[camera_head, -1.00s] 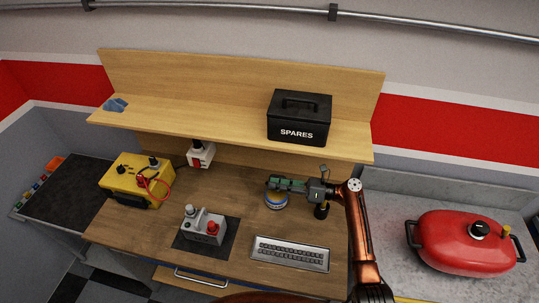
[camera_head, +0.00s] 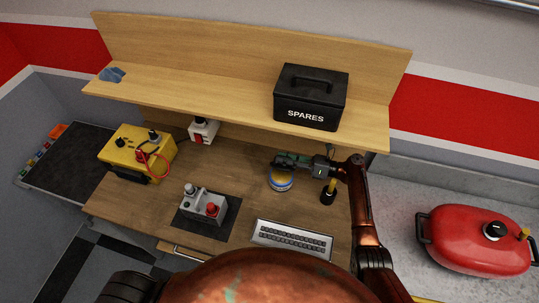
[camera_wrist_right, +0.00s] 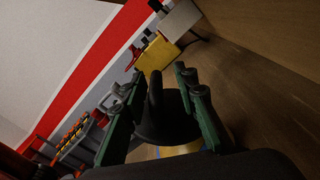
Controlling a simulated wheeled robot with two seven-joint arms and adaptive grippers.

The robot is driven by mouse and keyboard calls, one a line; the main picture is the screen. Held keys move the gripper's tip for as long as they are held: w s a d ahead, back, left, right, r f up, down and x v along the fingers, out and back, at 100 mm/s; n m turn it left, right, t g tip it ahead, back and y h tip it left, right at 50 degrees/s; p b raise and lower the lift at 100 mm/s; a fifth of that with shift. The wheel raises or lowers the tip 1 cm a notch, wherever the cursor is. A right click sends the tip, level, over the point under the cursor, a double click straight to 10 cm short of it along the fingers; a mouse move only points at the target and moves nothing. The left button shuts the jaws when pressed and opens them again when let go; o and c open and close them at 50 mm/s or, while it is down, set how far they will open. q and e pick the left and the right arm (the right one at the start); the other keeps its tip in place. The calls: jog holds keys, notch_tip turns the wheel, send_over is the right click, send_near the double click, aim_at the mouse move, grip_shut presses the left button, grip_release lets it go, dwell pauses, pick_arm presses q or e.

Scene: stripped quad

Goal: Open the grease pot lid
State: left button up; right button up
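The grease pot (camera_head: 280,182) is a small round pot with a blue-and-white side on the wooden bench, yellow showing at its top. My right gripper (camera_head: 284,160) is just above it, reaching in from the right and hiding part of it. In the right wrist view, my right gripper (camera_wrist_right: 160,84) has its green fingers apart. A dark round piece with an upright tab, seemingly the lid (camera_wrist_right: 156,112), is between them, with gaps beside the tab. Yellow shows below it; I cannot tell how far the lid is raised. My left gripper is out of view.
A black brush-like tool with a yellow handle (camera_head: 329,191) stands right of the pot. A shelf (camera_head: 220,104) with a black SPARES box (camera_head: 310,97) overhangs behind.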

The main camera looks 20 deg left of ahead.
jog(key=a, duration=0.6)
jog(key=shift+a+r, duration=0.15)
jog(key=shift+r, duration=0.1)
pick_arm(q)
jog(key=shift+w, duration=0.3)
pick_arm(e)
jog(key=shift+s, duration=0.1)
grip_shut()
